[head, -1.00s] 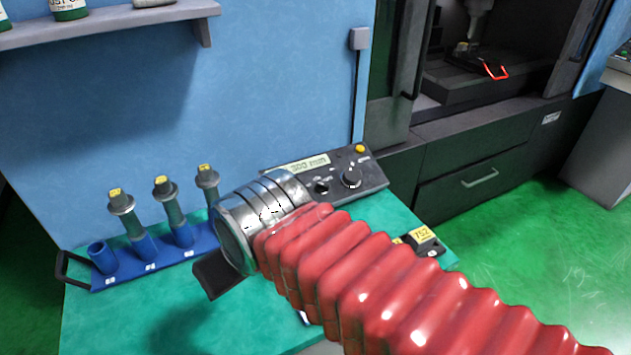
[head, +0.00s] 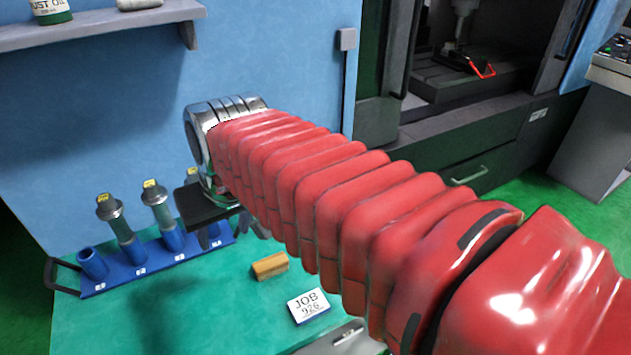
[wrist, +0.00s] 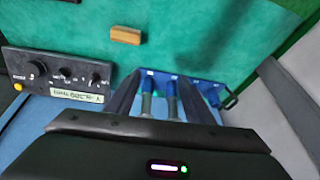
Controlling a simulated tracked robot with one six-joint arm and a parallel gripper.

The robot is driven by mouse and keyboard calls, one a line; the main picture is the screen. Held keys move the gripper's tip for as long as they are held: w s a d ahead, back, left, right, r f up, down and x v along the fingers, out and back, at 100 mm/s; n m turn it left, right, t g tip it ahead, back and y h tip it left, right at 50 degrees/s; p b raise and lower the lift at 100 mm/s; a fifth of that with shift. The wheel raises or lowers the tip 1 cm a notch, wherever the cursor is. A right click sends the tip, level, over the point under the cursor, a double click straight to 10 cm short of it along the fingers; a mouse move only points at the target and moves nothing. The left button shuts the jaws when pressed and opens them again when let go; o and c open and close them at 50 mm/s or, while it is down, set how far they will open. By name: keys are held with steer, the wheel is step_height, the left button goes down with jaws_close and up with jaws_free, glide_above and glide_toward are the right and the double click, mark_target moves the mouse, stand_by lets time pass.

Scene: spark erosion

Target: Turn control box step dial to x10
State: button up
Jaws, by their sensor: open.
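The black control box (wrist: 60,74) lies on the green bench top at the left of the wrist view, appearing upside down. It has a larger knob (wrist: 37,69), smaller dials and a pale display (wrist: 77,95). The dial labels and pointer positions are too small to read, so I cannot tell the step dial's setting. In the head view my arm hides the box. My gripper (wrist: 160,98) is open and empty, off to the side of the box and above the blue rack. It also shows in the head view (head: 226,238), partly behind my arm.
The blue rack (head: 160,258) with several upright holders stands at the bench's left. A wooden block (head: 270,265) and a JOB card (head: 308,304) lie on the bench. A shelf (head: 100,28) juts from the blue wall. The machine (head: 470,90) stands at the right.

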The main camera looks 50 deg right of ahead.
steer(key=w+d+m+g+y, duration=0.1)
steer(key=w+d+m, duration=0.3)
steer(key=d, duration=0.9)
steer(key=w+d+m+g, duration=0.1)
steer(key=w+d+m, duration=0.35)
steer(key=d, duration=0.85)
steer(key=d+f+y, duration=0.1)
steer(key=d+f, duration=0.2)
steer(key=d, duration=0.7)
steer(key=shift+w+d, duration=0.2)
steer(key=shift+w, duration=0.1)
steer(key=shift+f, duration=0.1)
steer(key=x, duration=1.3)
steer(key=shift+s+a+f, duration=0.1)
steer(key=shift+f, duration=0.3)
steer(key=shift+c, duration=0.3)
steer(key=c, duration=0.9)
